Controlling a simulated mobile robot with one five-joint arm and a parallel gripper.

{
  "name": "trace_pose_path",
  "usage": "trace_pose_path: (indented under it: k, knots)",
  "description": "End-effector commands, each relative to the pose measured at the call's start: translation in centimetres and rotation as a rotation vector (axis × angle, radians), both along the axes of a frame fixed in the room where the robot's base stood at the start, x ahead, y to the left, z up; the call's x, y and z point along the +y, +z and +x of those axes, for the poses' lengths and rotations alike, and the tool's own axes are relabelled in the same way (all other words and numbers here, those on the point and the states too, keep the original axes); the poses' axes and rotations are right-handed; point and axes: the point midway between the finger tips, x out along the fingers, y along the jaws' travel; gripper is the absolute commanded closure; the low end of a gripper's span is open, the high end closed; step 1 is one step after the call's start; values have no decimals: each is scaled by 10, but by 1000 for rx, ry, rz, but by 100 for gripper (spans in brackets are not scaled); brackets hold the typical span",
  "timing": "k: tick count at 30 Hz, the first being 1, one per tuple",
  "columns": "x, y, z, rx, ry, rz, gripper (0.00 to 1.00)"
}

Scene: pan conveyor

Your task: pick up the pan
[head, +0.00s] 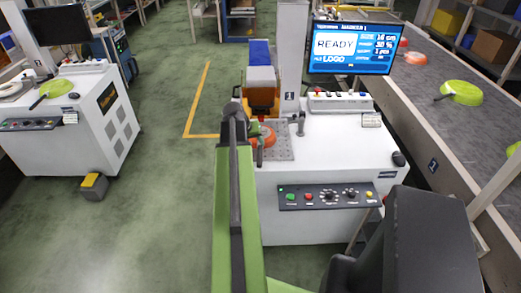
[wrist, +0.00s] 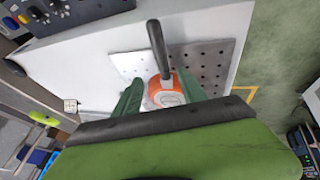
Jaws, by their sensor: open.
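An orange pan (head: 264,138) lies on a perforated metal plate (head: 283,153) on top of the white machine, partly hidden by my arm in the head view. In the wrist view the pan (wrist: 161,98) shows its orange body, and its dark handle (wrist: 157,48) points up the picture. My gripper (wrist: 160,77) is open, with one green finger on each side of the pan. I cannot tell whether the fingers touch it. In the head view my gripper (head: 262,128) is at the pan, largely hidden behind the arm.
A monitor (head: 352,47) reading READY stands at the machine's back. A control panel (head: 328,195) is on its front. A conveyor (head: 435,85) on the right carries green and orange pans. Another machine (head: 70,110) with a green pan stands left, with open floor between.

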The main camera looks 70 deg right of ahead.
Motion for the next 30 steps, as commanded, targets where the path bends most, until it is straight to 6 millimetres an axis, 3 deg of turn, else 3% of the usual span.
trace_pose_path:
  k: [1,3,11,21,30]
  knots:
    - [-7,-23,-1,0,-1,0,51]
    - [-14,-35,-3,1,-2,0,51]
    - [-21,-41,-6,0,0,1,51]
    - [-45,-87,-9,1,-2,0,51]
    - [-45,-84,-9,1,-1,1,51]
